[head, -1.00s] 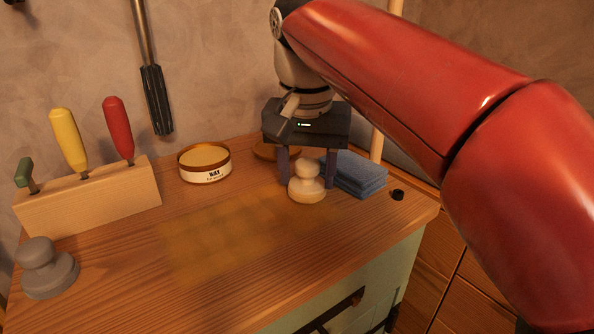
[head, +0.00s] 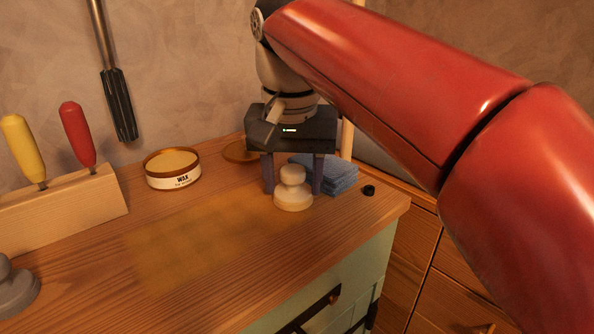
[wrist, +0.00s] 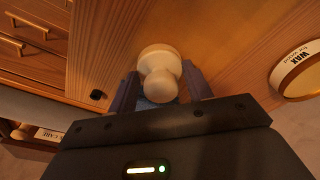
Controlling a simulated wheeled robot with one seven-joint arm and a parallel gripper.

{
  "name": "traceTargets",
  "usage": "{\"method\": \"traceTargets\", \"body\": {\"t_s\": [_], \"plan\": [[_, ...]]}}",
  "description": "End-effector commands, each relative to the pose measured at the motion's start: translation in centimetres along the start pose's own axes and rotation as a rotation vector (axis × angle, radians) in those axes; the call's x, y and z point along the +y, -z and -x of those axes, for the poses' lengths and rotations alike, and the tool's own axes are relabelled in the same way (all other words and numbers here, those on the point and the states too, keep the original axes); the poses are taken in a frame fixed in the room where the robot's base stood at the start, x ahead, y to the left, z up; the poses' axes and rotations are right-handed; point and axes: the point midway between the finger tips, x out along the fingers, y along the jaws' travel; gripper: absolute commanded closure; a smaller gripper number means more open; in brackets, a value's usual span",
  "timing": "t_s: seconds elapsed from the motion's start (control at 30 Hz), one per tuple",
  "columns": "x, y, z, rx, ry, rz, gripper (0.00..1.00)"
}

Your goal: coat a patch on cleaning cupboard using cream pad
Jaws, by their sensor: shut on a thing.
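The cream pad (head: 293,190) has a round base and a knob on top. It stands upright at the right end of a yellowish waxy patch (head: 190,248) on the wooden top of the cupboard (head: 250,300). My gripper (head: 292,188) points down with its fingers on either side of the pad, shut on its knob. In the wrist view the pad (wrist: 158,72) sits between the two finger tips. The pad's base appears to be on the wood. The wood directly under it is hidden.
An open wax tin (head: 173,170) stands behind the patch, its lid (head: 240,151) near the gripper. Folded blue cloths (head: 328,174) and a small black cap (head: 368,190) lie to the right. A tool block (head: 65,208) and a grey pad (head: 14,288) are at left.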

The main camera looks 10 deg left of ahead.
Motion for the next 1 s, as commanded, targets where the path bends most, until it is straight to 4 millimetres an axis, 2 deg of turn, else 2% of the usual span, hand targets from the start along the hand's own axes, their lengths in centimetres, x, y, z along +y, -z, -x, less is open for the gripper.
{"method": "traceTargets", "body": {"t_s": [0.2, 0.47, 1.0], "plan": [[-1.4, -1.4, 0.1, 0.000, 0.000, 0.002, 0.68], [-2.0, -2.0, 0.1, 0.000, 0.000, 0.001, 0.68], [-4.7, -4.7, 0.3, 0.000, 0.000, 0.002, 0.68]]}}
